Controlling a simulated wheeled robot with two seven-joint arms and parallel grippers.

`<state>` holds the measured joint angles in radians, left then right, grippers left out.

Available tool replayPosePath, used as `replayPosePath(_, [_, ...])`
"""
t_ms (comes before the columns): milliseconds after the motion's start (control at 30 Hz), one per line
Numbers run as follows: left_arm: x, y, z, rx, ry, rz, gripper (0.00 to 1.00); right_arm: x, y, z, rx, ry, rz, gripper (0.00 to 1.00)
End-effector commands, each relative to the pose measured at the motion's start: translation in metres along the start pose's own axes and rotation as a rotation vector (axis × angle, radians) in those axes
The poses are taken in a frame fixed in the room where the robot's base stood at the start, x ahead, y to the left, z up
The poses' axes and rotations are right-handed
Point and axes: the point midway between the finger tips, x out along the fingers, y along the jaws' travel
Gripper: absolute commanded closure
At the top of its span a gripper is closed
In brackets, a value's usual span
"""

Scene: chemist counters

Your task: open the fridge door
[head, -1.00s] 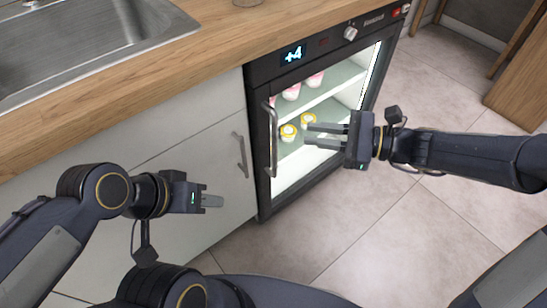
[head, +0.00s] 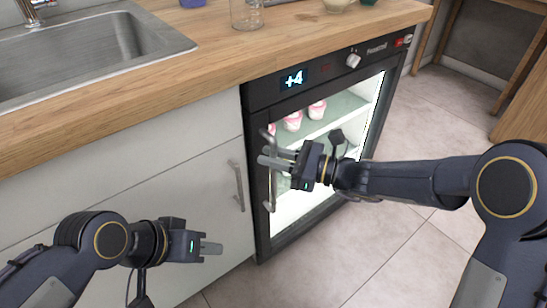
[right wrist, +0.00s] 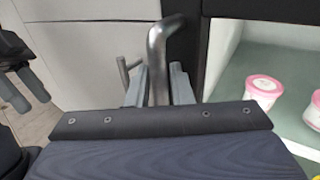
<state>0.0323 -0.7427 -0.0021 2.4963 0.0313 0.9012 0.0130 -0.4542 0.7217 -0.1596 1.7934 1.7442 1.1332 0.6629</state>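The fridge (head: 320,75) stands under the counter, with a black-framed glass door (head: 262,235) that is shut. Its vertical metal handle (head: 271,190) is on the door's left side; it also shows in the right wrist view (right wrist: 158,50). My right gripper (head: 275,158) is at the handle's middle. In the right wrist view its two fingers (right wrist: 158,88) stand apart, one on each side of the handle bar; whether they touch it is unclear. My left gripper (head: 212,248) is empty, in front of the white cabinet; its fingers look apart in the right wrist view (right wrist: 25,90).
A white cabinet (head: 130,190) with its own handle (head: 236,186) is left of the fridge. Pink-lidded tubs (head: 292,121) stand on the shelves inside. A glass beaker (head: 246,14) is on the wooden counter (head: 205,65). The floor (head: 400,240) right of the fridge front is clear.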

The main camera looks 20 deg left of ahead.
Motion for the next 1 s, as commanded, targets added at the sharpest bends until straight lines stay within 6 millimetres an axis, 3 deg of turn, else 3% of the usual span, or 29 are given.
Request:
replayPosePath(133, [0.0,0.0,0.0,0.0,0.0,0.0,0.64,0.0,0.0,0.0,0.0,0.0,0.0,0.8])
replayPosePath(300, [0.0,0.0,0.0,0.0,0.0,0.0,0.64,-0.001,0.0,0.0,-0.001,0.0,0.0,1.0])
replayPosePath(667, [-0.001,0.001,-0.001,0.0,0.0,0.0,0.64,-0.004,0.001,0.001,-0.001,0.001,0.005,1.0])
replayPosePath(867, [-0.009,0.004,-0.004,0.0,0.0,0.0,0.64,-0.029,0.012,0.002,0.001,0.002,0.048,1.0])
replayPosePath(1000, [-0.019,0.009,-0.009,0.0,0.0,0.0,0.64,-0.064,0.027,0.004,0.003,0.0,0.113,1.0])
